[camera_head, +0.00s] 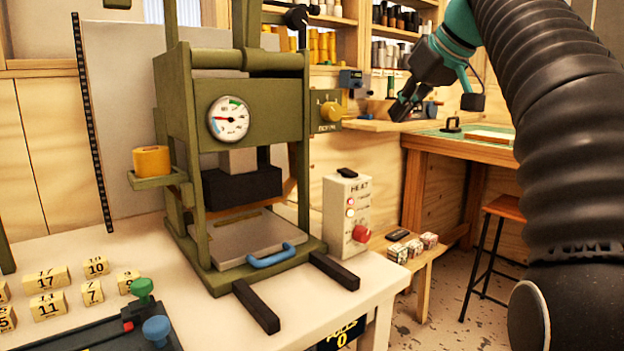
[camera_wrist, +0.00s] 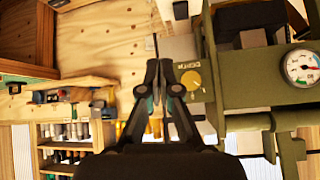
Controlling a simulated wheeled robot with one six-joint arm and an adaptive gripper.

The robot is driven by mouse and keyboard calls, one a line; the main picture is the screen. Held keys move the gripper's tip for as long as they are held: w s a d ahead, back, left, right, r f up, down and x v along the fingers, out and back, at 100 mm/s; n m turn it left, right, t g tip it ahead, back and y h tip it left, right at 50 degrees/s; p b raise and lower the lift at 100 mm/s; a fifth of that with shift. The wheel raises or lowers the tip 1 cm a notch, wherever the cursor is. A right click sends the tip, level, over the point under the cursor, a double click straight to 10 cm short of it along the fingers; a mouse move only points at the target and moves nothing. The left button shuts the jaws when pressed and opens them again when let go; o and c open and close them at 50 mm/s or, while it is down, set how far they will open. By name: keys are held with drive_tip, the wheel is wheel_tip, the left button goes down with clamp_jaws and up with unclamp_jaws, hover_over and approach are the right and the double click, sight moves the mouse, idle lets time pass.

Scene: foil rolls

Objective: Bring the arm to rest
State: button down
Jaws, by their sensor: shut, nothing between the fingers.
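My gripper (camera_head: 400,108) is raised at the upper right in the head view, at the end of my arm, apart from the bench and the press. It also shows in the wrist view (camera_wrist: 157,68), its two dark fingers close together with nothing between them. My arm's dark ribbed sleeve covers the right side of the head view. The green press (camera_head: 250,120) with its round gauge (camera_head: 228,118) stands on the white bench to the left of my gripper.
A heat control box (camera_head: 347,215) stands right of the press. Numbered yellow blocks (camera_head: 47,278) lie on the bench (camera_head: 50,240) at left. A wooden workbench (camera_head: 460,148) and a stool (camera_head: 505,207) stand at the right. Shelves (camera_head: 345,30) line the back wall.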

wheel_tip(320, 180, down, 18)
drive_tip(key=s+d+f+m+g+h, duration=0.1)
drive_tip(key=s+d+m+h, duration=0.15)
drive_tip(key=m, duration=0.25)
drive_tip(key=s+a+f, duration=0.3)
drive_tip(key=s+f, duration=0.7)
drive_tip(key=s, duration=0.1)
drive_tip(key=s+a+f+g+h, duration=0.1)
drive_tip(key=s+a+f, duration=0.2)
drive_tip(key=s+f, duration=0.7)
drive_tip(key=shift+s+a+f+n, duration=0.2)
drive_tip(key=shift+s+a+n, duration=0.15)
drive_tip(key=shift+s, duration=0.75)
drive_tip(key=shift+h, duration=0.25)
